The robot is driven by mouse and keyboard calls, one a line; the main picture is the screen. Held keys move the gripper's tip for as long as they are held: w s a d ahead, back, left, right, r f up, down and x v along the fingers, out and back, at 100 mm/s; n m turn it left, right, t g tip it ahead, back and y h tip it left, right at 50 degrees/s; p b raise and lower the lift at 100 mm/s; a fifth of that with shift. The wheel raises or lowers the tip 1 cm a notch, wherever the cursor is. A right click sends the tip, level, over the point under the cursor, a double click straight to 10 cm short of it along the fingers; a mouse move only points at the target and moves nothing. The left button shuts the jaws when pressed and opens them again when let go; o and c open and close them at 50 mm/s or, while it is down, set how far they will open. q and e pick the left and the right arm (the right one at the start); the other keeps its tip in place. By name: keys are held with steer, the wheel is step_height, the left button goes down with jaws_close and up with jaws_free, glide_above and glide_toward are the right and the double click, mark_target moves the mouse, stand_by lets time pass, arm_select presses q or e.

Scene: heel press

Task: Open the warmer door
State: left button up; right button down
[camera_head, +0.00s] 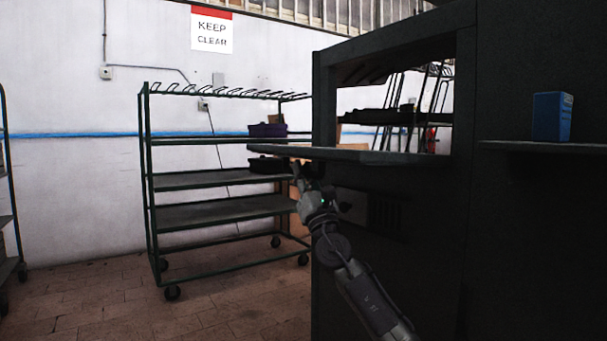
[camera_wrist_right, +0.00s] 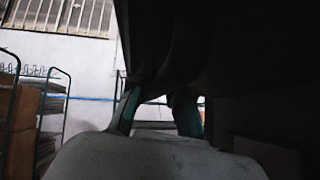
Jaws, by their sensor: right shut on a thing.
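The warmer (camera_head: 390,255) is the large dark cabinet at the right in the head view. Its door (camera_head: 350,154) is folded down and lies about level below the opening, through which the far side shows. My right gripper (camera_head: 299,168) is beneath the outer left part of the door, its arm reaching up from below. In the right wrist view the two fingers (camera_wrist_right: 157,108) close around a dark part under the door, which looks like its handle; its shape is lost in shadow. My left gripper is not in view.
A green wheeled rack (camera_head: 205,217) stands left of the warmer, with a purple bin (camera_head: 267,130) on it. A blue box (camera_head: 552,116) sits on a shelf (camera_head: 540,147) at the right. The floor (camera_head: 90,315) at the front left is clear.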

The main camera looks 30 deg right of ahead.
steer(key=shift+r, duration=0.1)
steer(key=c, duration=1.1)
jaws_free()
steer(key=shift+s, duration=0.1)
steer(key=shift+s+f, duration=0.2)
steer(key=shift+f, duration=0.2)
steer(key=v, duration=1.1)
